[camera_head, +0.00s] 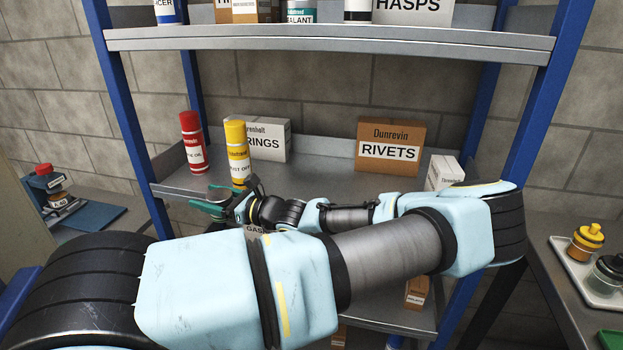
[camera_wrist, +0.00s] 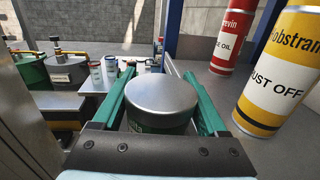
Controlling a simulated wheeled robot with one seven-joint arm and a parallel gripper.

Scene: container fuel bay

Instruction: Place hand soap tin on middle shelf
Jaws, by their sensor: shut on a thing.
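My gripper (camera_wrist: 148,66) is shut on a round green tin with a silver lid (camera_wrist: 160,93), taken as the hand soap tin. The tin stands upright between the green fingers; its label is mostly hidden. In the head view my gripper (camera_head: 228,203) is at the left front part of the middle shelf (camera_head: 320,184), close to the yellow rust-off can (camera_head: 238,155).
A red can (camera_head: 194,143) stands left of the yellow one. A white box (camera_head: 267,140), a brown RIVETS box (camera_head: 389,147) and a small white box (camera_head: 443,173) stand on the same shelf. Bare shelf shows between the boxes. Blue posts (camera_head: 128,120) flank the shelf.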

